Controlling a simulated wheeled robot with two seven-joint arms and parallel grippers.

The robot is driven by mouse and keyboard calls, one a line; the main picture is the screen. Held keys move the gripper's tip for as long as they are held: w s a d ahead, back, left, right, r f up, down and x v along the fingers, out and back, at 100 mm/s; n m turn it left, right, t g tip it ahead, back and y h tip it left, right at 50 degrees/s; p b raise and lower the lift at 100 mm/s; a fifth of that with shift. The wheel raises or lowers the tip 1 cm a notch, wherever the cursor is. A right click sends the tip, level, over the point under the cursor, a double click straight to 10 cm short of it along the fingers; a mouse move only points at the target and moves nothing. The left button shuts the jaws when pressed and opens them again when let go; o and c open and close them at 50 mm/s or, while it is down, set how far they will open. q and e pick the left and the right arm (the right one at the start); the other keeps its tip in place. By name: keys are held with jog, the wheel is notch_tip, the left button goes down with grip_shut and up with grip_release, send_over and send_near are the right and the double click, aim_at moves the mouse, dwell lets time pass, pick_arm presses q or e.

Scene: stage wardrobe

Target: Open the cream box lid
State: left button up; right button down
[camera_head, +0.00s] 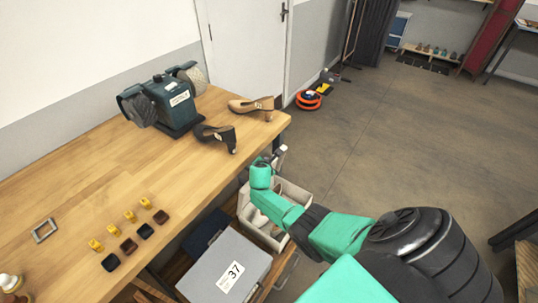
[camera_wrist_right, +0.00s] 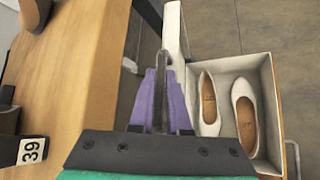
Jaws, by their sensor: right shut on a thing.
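The cream box (camera_head: 291,194) stands low beside the workbench, its inside exposed. In the right wrist view the cream box (camera_wrist_right: 268,90) shows a pair of cream shoes inside. Its lid (camera_head: 243,197) stands raised along the bench side, partly hidden by my right arm. In the right wrist view only a narrow part of the lid (camera_wrist_right: 172,35) shows. My right gripper (camera_head: 279,154) is above the box, beside the bench edge. Its purple fingers (camera_wrist_right: 161,85) are shut on the lid; the exact contact is hard to see. My left gripper is not in view.
A grey box (camera_head: 225,270) labelled 37 stands in front of the cream box. Open floor (camera_head: 400,140) lies to the right.

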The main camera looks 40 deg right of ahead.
jog(key=shift+w+a+r, duration=0.2)
jog(key=shift+w, duration=0.5)
jog(key=c, duration=0.9)
grip_release()
jog(key=shift+s+r, duration=0.1)
jog(key=shift+s, duration=0.1)
jog(key=shift+s+a+r+p, duration=0.1)
jog(key=shift+a+r+p, duration=0.1)
jog(key=shift+p, duration=0.15)
jog(key=p+v, duration=0.5)
jog(key=v, duration=0.9)
